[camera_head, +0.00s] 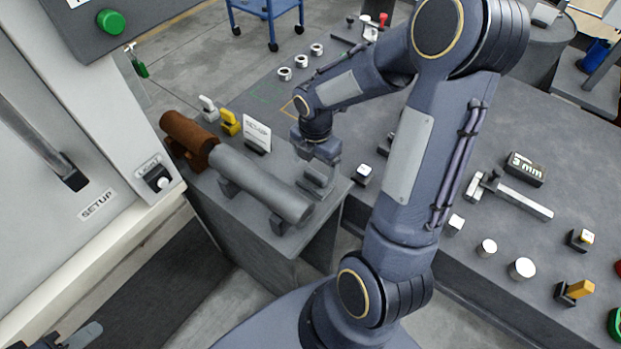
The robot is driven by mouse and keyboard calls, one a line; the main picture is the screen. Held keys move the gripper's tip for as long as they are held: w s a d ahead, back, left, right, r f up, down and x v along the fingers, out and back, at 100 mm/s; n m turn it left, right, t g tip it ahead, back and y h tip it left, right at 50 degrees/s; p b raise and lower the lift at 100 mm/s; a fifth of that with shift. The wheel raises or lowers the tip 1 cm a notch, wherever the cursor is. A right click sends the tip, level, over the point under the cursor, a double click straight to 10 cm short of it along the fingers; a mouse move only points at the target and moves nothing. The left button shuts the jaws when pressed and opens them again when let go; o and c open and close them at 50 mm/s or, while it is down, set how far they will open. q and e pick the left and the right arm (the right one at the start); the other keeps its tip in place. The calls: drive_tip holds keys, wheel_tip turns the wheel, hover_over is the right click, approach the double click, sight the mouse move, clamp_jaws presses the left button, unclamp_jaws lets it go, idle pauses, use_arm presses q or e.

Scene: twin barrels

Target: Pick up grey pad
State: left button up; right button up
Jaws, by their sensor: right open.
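A grey pad (318,179) stands at the near right of the small grey stand, beside the right end of the grey barrel (262,181). My right gripper (317,160) is open and points down just above and behind the pad. From this angle I cannot tell whether its fingers touch or straddle the pad.
A brown barrel (187,136), a pale pad (208,109), a yellow pad (230,122) and a white sign (257,132) are at the stand's far left. A machine with a green button (110,21) is at left. The bench (500,240) at right holds several small parts and gauges.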

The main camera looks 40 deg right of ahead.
sight(315, 173)
wheel_tip(315, 173, down, 5)
drive_tip(key=shift+d+r+p, duration=0.1)
drive_tip(key=shift+p, duration=0.2)
drive_tip(key=c, duration=1.1)
drive_tip(key=shift+o, duration=0.2)
wheel_tip(315, 173, up, 10)
drive_tip(key=shift+r, duration=0.1)
drive_tip(key=o, duration=0.4)
drive_tip(key=c, duration=0.3)
